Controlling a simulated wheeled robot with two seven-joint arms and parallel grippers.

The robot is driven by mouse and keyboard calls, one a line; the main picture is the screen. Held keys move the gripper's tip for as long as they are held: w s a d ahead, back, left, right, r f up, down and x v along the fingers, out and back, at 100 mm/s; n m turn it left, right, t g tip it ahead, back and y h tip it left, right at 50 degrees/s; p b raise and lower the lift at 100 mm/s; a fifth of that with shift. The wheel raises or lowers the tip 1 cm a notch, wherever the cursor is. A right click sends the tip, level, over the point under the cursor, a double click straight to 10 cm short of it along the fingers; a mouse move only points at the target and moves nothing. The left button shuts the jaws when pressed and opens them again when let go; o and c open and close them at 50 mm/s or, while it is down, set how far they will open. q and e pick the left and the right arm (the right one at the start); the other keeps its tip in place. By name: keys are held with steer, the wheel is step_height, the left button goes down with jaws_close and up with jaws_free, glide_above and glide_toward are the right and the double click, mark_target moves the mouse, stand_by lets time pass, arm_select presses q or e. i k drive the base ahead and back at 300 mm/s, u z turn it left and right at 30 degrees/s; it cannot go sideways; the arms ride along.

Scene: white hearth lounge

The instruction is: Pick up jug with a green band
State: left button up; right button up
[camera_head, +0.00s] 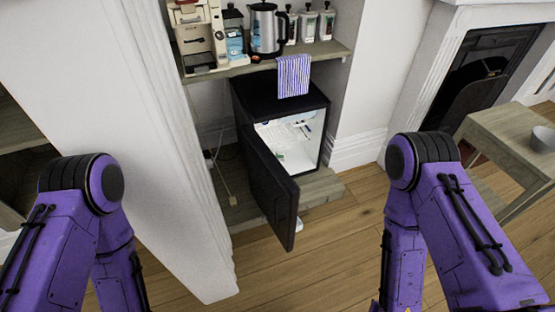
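I cannot make out a jug with a green band in the head view. A silver and black kettle (266,30) stands on the shelf, with a dark-lidded container with light blue in it (234,43) to its left; neither shows a clear green band. My two purple arms come in at the lower left and lower right. Their grippers are out of the picture.
A small black fridge (289,92) stands under the shelf (225,68), its door (268,187) open. A striped towel (293,76) hangs from the shelf edge. A coffee machine (196,35) and several bottles (308,24) stand above. A wooden table (502,128) with a grey bowl (543,139) is right.

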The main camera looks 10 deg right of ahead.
mark_target(281, 155)
steer(key=k, duration=0.5)
steer(key=z, duration=1.7)
steer(key=i, duration=2.05)
steer(key=u, duration=3.3)
steer(key=i, duration=0.5)
steer(key=z, duration=0.05)
